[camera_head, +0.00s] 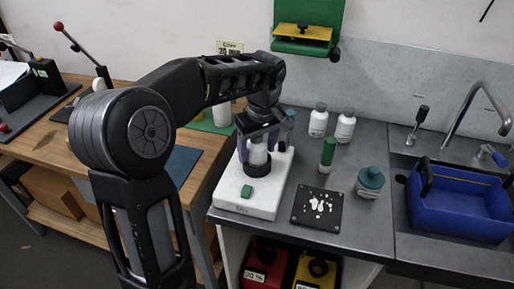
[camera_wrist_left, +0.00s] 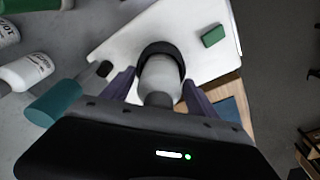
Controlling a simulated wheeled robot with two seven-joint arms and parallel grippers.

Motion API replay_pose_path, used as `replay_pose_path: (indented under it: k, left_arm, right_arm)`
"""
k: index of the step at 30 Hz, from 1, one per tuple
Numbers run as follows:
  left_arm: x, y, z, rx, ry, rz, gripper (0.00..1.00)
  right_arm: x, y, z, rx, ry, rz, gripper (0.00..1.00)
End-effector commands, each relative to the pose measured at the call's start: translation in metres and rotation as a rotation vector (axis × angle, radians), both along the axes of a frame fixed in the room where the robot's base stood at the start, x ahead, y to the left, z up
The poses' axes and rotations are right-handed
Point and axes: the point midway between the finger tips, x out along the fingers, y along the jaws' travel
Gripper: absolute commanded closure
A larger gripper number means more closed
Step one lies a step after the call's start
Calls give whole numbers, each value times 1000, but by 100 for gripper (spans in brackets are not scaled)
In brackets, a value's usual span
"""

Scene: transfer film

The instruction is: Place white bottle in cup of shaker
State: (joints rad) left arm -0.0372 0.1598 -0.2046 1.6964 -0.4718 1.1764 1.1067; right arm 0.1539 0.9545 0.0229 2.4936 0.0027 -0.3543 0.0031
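The shaker (camera_head: 233,201) is a white flat-topped device with a black round cup (camera_head: 258,170) and a green button (camera_head: 247,191). The white bottle (camera_head: 258,153) stands upright with its lower end in the cup; the black cup rim (camera_wrist_left: 161,47) surrounds it in the left wrist view. My left gripper (camera_head: 260,146) is directly above the shaker, its purple fingers on either side of the bottle (camera_wrist_left: 160,78). The fingers look spread, with small gaps to the bottle, so the gripper is open around it. The bottle's top is partly hidden by the gripper. My right gripper is out of view.
Two white bottles (camera_head: 345,127) stand behind on the grey counter. A green-capped tube (camera_head: 327,154), a teal-lidded jar (camera_head: 369,183) and a black plate with white pieces (camera_head: 317,207) are right of the shaker. A blue bin (camera_head: 460,212) sits in the sink.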

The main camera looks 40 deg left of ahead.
Motion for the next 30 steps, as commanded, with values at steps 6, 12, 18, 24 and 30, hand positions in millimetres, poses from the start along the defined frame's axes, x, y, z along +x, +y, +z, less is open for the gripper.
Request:
replay_pose_path:
  k: [6,12,18,24,30]
  left_arm:
    - [0,0,0,0,0,0,28]
    - [0,0,6,0,-1,0,28]
    - [-1,-4,30,0,-5,-1,28]
    - [-4,-9,77,0,-4,-1,28]
    - [-7,-14,115,0,0,0,28]
  right_arm:
    - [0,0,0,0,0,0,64]
    - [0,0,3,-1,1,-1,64]
    - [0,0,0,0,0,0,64]
    - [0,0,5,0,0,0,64]
    - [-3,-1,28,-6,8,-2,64]
